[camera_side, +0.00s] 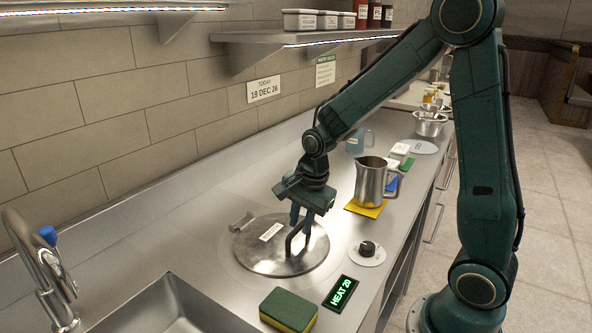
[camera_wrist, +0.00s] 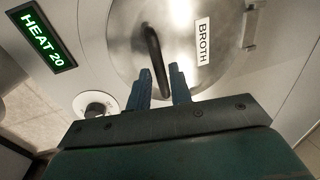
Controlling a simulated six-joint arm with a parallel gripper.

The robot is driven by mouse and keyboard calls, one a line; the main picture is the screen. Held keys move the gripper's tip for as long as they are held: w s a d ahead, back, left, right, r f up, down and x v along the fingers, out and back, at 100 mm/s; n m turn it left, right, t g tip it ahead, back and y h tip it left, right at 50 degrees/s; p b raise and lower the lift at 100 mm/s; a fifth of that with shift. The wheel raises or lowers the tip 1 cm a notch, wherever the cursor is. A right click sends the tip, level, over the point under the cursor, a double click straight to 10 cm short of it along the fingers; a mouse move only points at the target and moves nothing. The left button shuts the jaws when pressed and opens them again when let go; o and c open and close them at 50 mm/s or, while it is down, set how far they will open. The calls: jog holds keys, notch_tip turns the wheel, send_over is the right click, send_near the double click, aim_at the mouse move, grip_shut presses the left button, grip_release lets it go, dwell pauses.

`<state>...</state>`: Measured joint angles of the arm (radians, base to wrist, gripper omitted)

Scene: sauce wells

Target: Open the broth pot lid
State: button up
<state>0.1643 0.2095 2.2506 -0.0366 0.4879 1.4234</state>
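The broth pot lid (camera_side: 258,262) is a round steel disc lying flat in the counter, with a hinge-like bracket at its far left edge. Its white label reads BROTH in the wrist view (camera_wrist: 202,42). A dark bar handle (camera_side: 290,244) stands on the lid's near right side. My gripper (camera_side: 300,222) points down over the handle with blue fingers apart. In the wrist view my gripper (camera_wrist: 161,72) has a finger on each side of the handle (camera_wrist: 152,45). Whether the fingers touch the handle I cannot tell.
A sponge (camera_side: 288,309) and a HEAT 20 display (camera_side: 341,294) lie at the front. A knob (camera_side: 367,249) sits right of the lid. A steel jug (camera_side: 370,182) stands on a yellow mat (camera_side: 366,210) behind. The sink and tap (camera_side: 42,262) are at left.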

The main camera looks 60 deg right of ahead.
grip_shut()
jog(key=shift+r, duration=0.1)
